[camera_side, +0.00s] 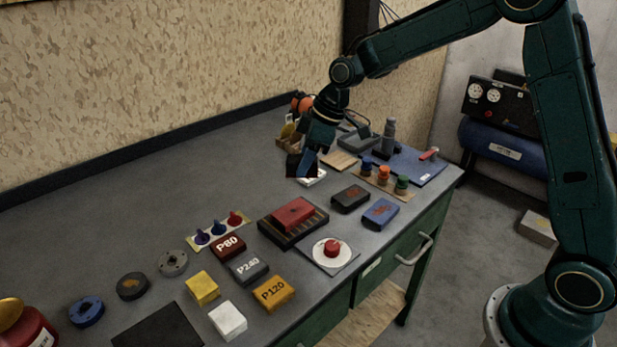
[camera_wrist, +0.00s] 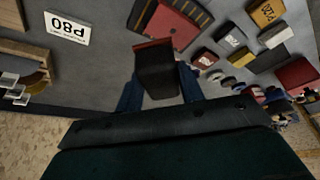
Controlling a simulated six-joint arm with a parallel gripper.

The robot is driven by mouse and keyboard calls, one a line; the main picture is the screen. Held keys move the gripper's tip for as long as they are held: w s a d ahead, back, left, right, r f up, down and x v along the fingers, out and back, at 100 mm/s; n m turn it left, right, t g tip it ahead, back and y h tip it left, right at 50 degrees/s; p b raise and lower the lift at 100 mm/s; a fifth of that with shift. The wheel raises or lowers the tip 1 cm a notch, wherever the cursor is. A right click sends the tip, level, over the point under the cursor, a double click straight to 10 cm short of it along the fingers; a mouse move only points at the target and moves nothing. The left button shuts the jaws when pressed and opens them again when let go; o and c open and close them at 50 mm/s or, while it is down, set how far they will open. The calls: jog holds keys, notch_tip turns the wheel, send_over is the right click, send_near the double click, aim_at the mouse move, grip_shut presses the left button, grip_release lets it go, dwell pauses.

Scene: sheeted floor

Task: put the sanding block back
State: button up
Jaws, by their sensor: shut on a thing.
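My gripper (camera_side: 303,163) is over the far part of the bench. In the wrist view its blue fingers (camera_wrist: 160,90) are shut on a dark block with a reddish edge, the sanding block (camera_wrist: 155,72). In the side view the block is mostly lost against the dark fingers. A white card marked P80 (camera_wrist: 66,28) lies flat on the bench, to the left of the held block in the wrist view. In the side view the card (camera_side: 314,179) shows partly below the gripper. I cannot tell the exact gap between block and bench.
A red block on a dark slotted tray (camera_side: 265,229) stands nearer. The bench left of the gripper is clear.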

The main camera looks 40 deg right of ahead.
notch_tip(320, 180, up, 6)
send_over(265, 206)
jog(key=s+d, duration=0.1)
jog(key=s, duration=0.1)
jog(key=shift+w+r, duration=0.5)
jog(key=shift+w, duration=0.05)
jog(key=shift+f, duration=0.1)
notch_tip(265, 206, down, 20)
jog(key=shift+r, duration=0.1)
dwell(0.6)
jog(key=o, duration=0.9)
jog(key=shift+f, duration=0.2)
jog(key=shift+o, duration=0.2)
